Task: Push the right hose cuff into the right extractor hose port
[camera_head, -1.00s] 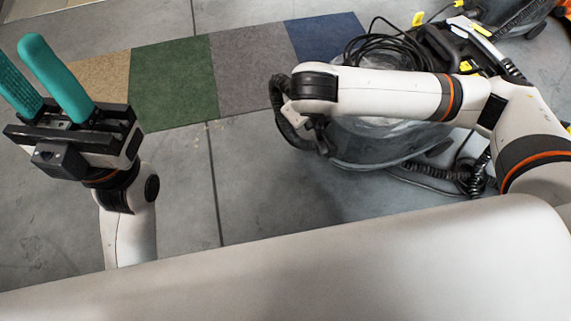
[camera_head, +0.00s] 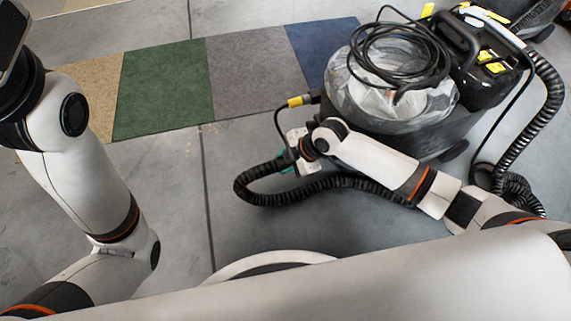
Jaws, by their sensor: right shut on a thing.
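The extractor (camera_head: 420,125) stands at the upper right, with a grey tank and a clear lid. A black ribbed hose (camera_head: 255,195) loops left on the floor side of it, its end at my right gripper (camera_head: 288,166). That gripper is left of the tank, with only a bit of its teal fingers showing. It is shut on the hose's end; the cuff itself is mostly hidden by the gripper and wrist. A yellow-banded fitting (camera_head: 299,101) sticks out left of the tank. I cannot tell which part is the right hose port. My left gripper's fingers are out of view at the upper left.
A coiled black cable (camera_head: 400,55) lies on the tank lid. Another ribbed hose (camera_head: 550,95) hangs down the extractor's right side. Carpet tiles, including a green one (camera_head: 160,90), lie behind.

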